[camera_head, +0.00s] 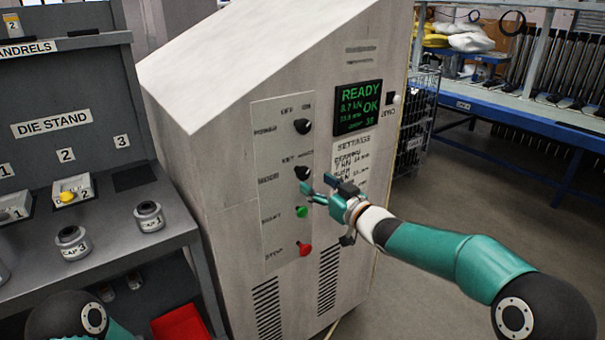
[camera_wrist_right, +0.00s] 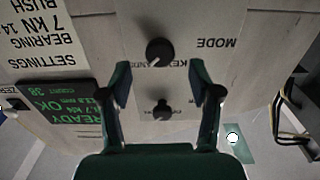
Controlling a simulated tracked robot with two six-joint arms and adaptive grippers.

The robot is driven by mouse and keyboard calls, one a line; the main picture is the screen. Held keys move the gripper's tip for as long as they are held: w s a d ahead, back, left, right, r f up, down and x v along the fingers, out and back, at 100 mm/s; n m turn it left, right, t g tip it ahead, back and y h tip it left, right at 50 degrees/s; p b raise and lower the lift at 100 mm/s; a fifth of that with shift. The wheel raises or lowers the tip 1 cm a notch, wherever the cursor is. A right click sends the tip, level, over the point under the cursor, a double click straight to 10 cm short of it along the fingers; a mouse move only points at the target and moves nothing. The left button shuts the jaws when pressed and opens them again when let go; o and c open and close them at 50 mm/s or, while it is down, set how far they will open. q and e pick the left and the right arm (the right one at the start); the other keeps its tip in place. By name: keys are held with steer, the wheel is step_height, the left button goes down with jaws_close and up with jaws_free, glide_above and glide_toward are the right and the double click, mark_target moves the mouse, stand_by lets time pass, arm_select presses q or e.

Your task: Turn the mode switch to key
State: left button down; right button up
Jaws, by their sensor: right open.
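The mode switch (camera_head: 302,173) is a black round knob on the pale front panel of the grey cabinet, second from the top. In the right wrist view, which is upside down, the mode switch (camera_wrist_right: 159,52) has a pale mark towards its lower left, away from the partly hidden KEY label on the right. My right gripper (camera_head: 318,186) is open and empty, just in front of and slightly below the switch. In the wrist view its two fingers (camera_wrist_right: 160,75) point towards the panel, one on each side below the knob. My left gripper is out of view.
The power knob (camera_head: 303,126) is above the mode switch. The green start button (camera_head: 301,211) and red stop button (camera_head: 305,249) are below. A lit display (camera_head: 358,108) reads READY. A grey die stand (camera_head: 60,125) is at the left. Open floor lies to the right.

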mark_target(305, 177)
steer(key=shift+p+x, duration=0.7)
steer(key=shift+x, duration=2.45)
steer(key=c, duration=1)
steer(key=shift+a, duration=0.2)
steer(key=shift+c, duration=0.6)
steer(key=shift+d+f, duration=0.1)
